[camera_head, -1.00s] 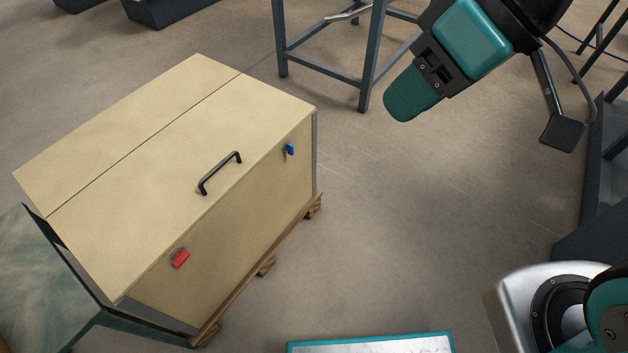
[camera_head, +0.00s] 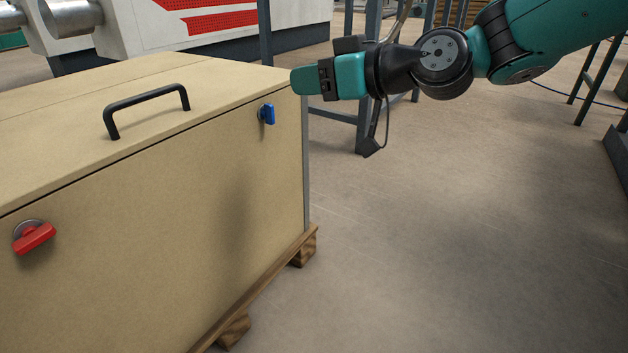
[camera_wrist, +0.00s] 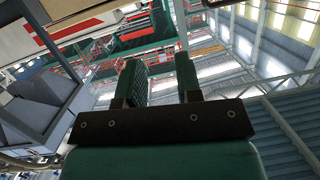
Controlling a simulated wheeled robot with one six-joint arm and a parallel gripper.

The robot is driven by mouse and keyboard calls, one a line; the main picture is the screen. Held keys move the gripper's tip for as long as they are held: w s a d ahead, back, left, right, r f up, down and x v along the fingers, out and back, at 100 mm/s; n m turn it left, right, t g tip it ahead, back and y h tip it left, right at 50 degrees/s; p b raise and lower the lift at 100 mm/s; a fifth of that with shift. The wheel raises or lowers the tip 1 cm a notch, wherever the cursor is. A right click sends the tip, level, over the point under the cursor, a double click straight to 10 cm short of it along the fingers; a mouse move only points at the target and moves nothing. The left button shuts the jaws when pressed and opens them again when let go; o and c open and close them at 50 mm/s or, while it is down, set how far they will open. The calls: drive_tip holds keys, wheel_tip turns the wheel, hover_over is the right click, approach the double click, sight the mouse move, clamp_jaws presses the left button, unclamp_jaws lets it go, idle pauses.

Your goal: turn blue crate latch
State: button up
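The blue latch (camera_head: 267,114) is on the upper right of the front face of the pale wooden crate (camera_head: 190,200) in the head view. Its handle stands upright, and nothing covers it. My gripper (camera_head: 297,81) is just right of and above the blue latch in the picture, pointing left near the crate's upper right corner. I see no contact with the latch. In the wrist view my gripper's two fingers (camera_wrist: 160,68) stand apart with nothing between them. The wrist view does not show the latch.
A red latch (camera_head: 34,238) is at the left of the same face, its handle lying nearly sideways. A black handle (camera_head: 147,100) rises from the lid. The crate rests on a wooden pallet (camera_head: 265,280). A grey metal frame (camera_head: 366,115) stands behind my gripper. Floor to the right is clear.

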sight(273, 115)
drive_tip(key=w+f+t+y+b, duration=0.1)
drive_tip(key=w+f+t+b, duration=0.3)
drive_tip(key=f+b, duration=0.55)
drive_tip(key=shift+g, duration=0.7)
drive_tip(key=p+x, duration=0.4)
drive_tip(key=x, duration=0.1)
drive_tip(key=p+x, duration=0.2)
drive_tip(key=x, duration=0.1)
drive_tip(key=shift+w+d+p, duration=0.2)
drive_tip(key=shift+w+p, duration=0.2)
drive_tip(key=shift+w, duration=0.15)
drive_tip(key=shift+f+b, duration=0.25)
drive_tip(key=shift+b, duration=0.1)
clamp_jaws()
